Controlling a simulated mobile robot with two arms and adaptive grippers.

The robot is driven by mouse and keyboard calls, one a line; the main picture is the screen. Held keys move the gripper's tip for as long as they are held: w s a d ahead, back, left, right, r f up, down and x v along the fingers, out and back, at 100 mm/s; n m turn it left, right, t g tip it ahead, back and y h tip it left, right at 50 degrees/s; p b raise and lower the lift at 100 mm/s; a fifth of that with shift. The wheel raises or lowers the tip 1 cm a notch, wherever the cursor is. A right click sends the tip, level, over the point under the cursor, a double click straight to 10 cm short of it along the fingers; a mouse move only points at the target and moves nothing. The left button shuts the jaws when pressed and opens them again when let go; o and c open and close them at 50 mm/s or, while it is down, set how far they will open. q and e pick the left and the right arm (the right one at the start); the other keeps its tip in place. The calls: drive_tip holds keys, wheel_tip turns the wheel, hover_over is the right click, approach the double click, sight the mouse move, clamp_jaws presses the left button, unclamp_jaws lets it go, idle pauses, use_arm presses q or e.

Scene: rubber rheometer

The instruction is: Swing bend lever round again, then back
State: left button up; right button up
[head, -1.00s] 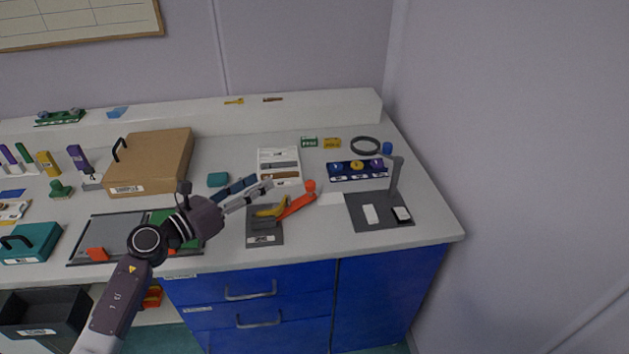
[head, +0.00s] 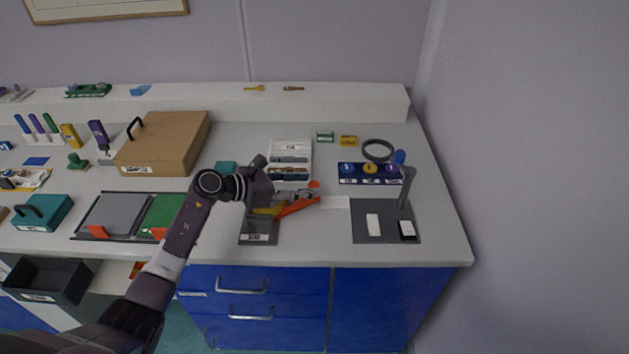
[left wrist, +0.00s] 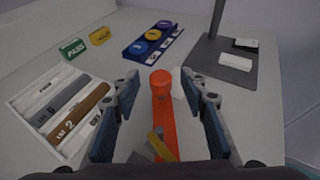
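The bend lever (head: 297,207) is an orange arm with a round knob at its end, on a dark grey base plate (head: 258,238) with a label at its front. It points to the right and slightly back. A yellow part (head: 264,210) lies beside the lever. My left gripper (head: 312,193) is over the lever. In the left wrist view the orange lever (left wrist: 163,115) and its knob stand between the two open fingers, with gaps on both sides. My right gripper is not in view.
A white tray with labelled strips (head: 290,148) lies behind the lever. To the right are a blue rack with round pieces (head: 343,180) and a grey plate with a post (head: 385,234). A brown case (head: 165,150) is at the left.

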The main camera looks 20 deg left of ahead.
use_arm(q)
drive_tip(key=shift+x, duration=1.45)
drive_tip(key=c, duration=1.1)
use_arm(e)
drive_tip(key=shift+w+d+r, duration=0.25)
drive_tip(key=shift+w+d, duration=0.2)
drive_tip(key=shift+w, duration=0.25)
